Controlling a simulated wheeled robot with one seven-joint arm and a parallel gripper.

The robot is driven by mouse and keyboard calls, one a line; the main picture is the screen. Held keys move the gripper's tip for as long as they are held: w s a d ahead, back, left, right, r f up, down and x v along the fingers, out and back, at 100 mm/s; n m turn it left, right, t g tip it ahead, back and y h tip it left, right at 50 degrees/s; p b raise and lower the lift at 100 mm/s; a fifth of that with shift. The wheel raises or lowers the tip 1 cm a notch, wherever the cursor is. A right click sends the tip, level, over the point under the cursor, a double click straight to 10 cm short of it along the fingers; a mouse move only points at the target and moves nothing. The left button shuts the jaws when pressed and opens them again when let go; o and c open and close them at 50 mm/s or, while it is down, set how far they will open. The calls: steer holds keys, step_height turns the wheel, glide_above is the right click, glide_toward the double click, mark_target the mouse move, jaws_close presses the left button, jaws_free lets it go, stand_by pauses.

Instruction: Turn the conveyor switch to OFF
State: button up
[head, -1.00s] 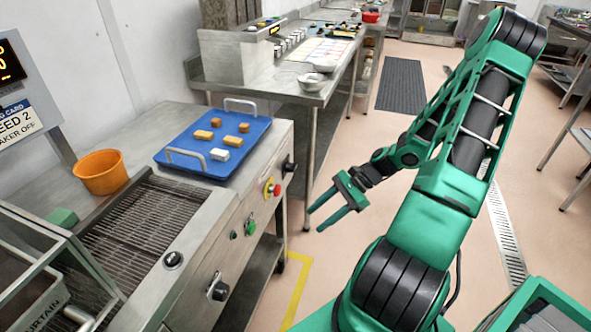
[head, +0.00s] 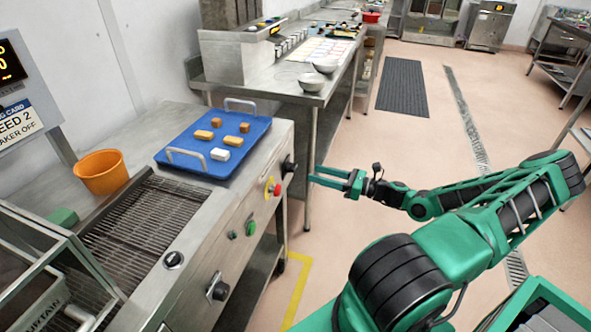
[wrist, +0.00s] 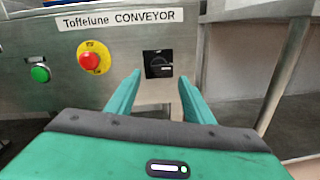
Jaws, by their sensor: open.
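The conveyor switch (wrist: 158,64) is a black rotary knob on a dark square plate, at the right end of the steel panel under the label "Toffelune CONVEYOR". In the head view the switch (head: 289,167) sticks out of the machine's front at its far end. My gripper (head: 318,178) is open and empty, in front of the switch and apart from it. In the wrist view my gripper's two green fingers (wrist: 158,90) stand to either side, with the switch between and beyond them. Which position the knob points to is too small to read.
A red stop button on a yellow disc (wrist: 93,58) and a green button (wrist: 40,73) sit left of the switch. A blue tray (head: 180,160) with several sweets lies on top. A table leg (head: 311,160) stands close beyond the gripper. Open floor lies to the right.

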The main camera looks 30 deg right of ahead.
mark_target(295, 168)
steer(key=x, duration=0.9)
steer(key=shift+s, duration=0.1)
steer(key=c, duration=0.9)
